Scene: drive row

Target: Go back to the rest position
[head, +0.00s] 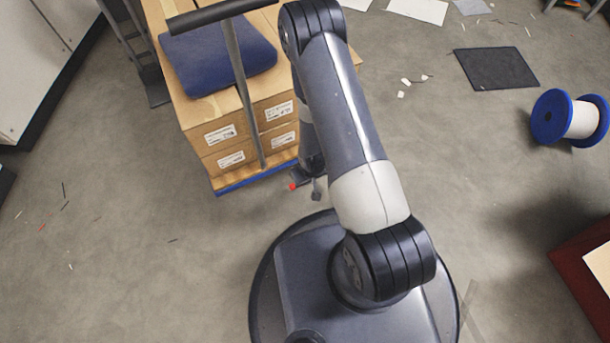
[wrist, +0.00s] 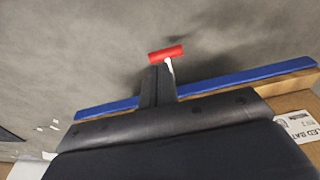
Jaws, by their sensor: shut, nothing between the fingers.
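My gripper shows in the wrist view (wrist: 158,75), with its two dark fingers close together, shut and empty. A small red bar on a pale stem (wrist: 166,54) shows just past the fingertips; I cannot tell whether they touch. A red spot also shows in the head view (head: 292,186), low beside the cart. In the head view my arm reaches up from my base and folds down behind its own upper link, which hides most of the gripper. The gripper is near the front right corner of a cart with a blue deck edge (head: 245,184).
The cart carries cardboard boxes (head: 222,134) with a blue cushion (head: 215,55) on top, and has a tall push handle (head: 240,75). A blue spool (head: 551,117) and a dark mat (head: 495,68) lie to the right. A dark red item (head: 575,262) stands at lower right. Floor at left is mostly clear.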

